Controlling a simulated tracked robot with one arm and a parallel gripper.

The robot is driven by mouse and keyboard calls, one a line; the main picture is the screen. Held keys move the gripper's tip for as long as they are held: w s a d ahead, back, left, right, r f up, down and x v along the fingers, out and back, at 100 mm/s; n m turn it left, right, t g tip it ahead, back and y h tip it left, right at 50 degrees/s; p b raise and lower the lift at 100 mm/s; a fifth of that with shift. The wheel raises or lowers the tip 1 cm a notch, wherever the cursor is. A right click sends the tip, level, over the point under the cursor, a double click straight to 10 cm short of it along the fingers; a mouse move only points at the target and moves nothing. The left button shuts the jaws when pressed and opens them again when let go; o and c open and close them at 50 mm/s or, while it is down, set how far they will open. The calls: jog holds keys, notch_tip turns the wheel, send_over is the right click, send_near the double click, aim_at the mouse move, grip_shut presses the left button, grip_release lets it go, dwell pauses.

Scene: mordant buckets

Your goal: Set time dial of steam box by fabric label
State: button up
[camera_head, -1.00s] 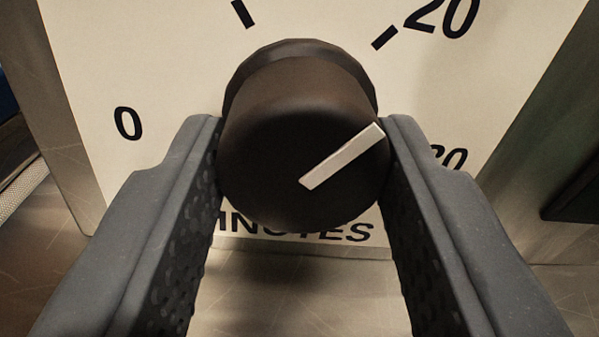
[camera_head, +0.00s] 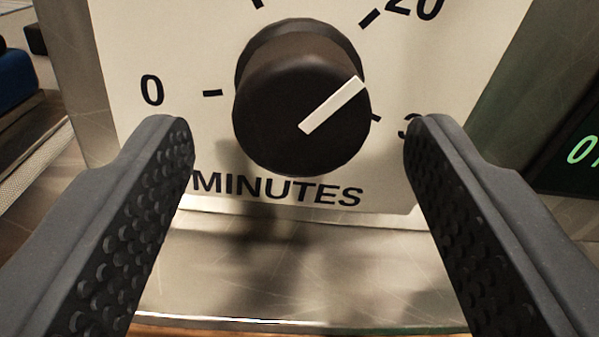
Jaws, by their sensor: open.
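The time dial (camera_head: 290,115) is a round black knob with a white pointer bar on its face. The pointer is tilted up and to the right, toward the tick beside the 20. The dial sits on a cream scale plate (camera_head: 190,45) marked 0, 20, a partly hidden number starting with 3, and MINUTES. My gripper (camera_head: 298,140) is open, one finger on each side of the dial and clear of it. The right finger covers part of the number at lower right. The fabric label is not in view.
A metal ledge (camera_head: 300,265) runs below the plate. A dark display (camera_head: 575,150) with green digits, cut off by the frame, is at the right edge. A blue object (camera_head: 14,78) is at the far left.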

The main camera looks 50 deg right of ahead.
jog(key=v, duration=1.1)
jog(key=shift+s+a+p, duration=0.15)
jog(key=shift+s+p, duration=0.15)
jog(key=shift+p, duration=0.05)
jog(key=w+r+t+y, duration=0.1)
jog(key=w+r+y, duration=0.2)
jog(key=w+r, duration=0.35)
jog(key=w+d+r+t+y, duration=0.1)
jog(key=w+r+t+y, duration=0.15)
jog(key=r, duration=0.75)
jog(key=w+r+t+y, duration=0.1)
jog(key=w+r+y, duration=0.35)
jog(key=r, duration=0.35)
jog(key=d+r+n+y, duration=0.2)
jog(key=d+r+y, duration=0.15)
jog(key=r, duration=0.85)
jog(key=s+d+r+n+y, duration=0.3)
jog(key=s+d+r+n, duration=0.1)
jog(key=s+d+r, duration=0.75)
jog(key=s+d+r+g+h, duration=0.2)
jog(key=s+d+h, duration=0.3)
jog(key=s+d, duration=0.8)
jog(key=shift+s+d+r+g, duration=0.2)
jog(key=shift+d+r+g, duration=0.15)
jog(key=shift+g, duration=0.1)
